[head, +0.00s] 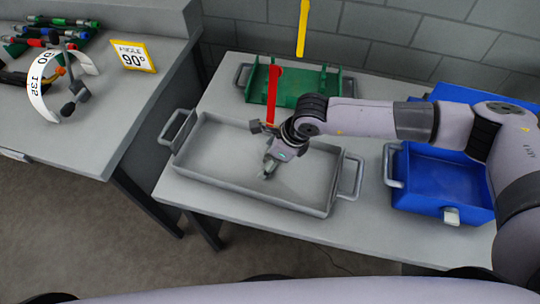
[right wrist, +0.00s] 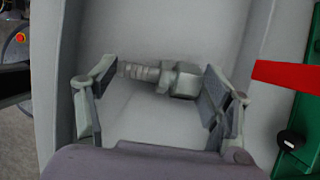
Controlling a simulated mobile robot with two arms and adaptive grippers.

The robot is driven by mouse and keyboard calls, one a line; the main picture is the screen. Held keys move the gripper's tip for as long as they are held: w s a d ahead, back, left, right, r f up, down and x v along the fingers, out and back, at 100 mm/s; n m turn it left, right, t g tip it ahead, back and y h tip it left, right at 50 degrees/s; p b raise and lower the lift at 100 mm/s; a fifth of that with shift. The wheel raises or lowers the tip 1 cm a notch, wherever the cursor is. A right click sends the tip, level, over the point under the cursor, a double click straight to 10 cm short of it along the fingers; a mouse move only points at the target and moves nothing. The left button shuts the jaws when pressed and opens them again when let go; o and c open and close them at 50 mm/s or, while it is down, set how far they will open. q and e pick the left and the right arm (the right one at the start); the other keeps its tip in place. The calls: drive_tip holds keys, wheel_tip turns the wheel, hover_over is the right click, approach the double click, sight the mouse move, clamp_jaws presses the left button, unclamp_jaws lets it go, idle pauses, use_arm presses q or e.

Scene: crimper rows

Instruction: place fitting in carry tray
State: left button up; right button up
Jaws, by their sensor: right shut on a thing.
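A grey metal fitting (right wrist: 160,78) with a ridged stem and a hex nut lies across between the fingers of my right gripper (right wrist: 158,80) in the right wrist view. The gripper is shut on it. In the head view my right gripper (head: 268,170) points down over the inside of the long grey tray (head: 215,182), near its middle. The fitting is small there and mostly hidden by the gripper. I cannot tell whether it touches the tray floor. My left gripper is not in view.
A green tray (head: 335,85) stands behind the grey one, and a blue tray (head: 425,212) stands to the right. A red bar (head: 272,92) stands close behind my gripper. A bench (head: 85,145) at left holds tools, a curved scale and an angle sign (head: 134,57).

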drive_tip(key=o, duration=0.8)
drive_tip(key=shift+f, duration=0.1)
drive_tip(key=o, duration=0.5)
drive_tip(key=shift+r, duration=0.2)
drive_tip(key=shift+d+r, duration=0.15)
drive_tip(key=shift+r, duration=0.1)
drive_tip(key=b+v, duration=0.1)
drive_tip(key=v, duration=1)
drive_tip(key=shift+s+d+r, duration=0.15)
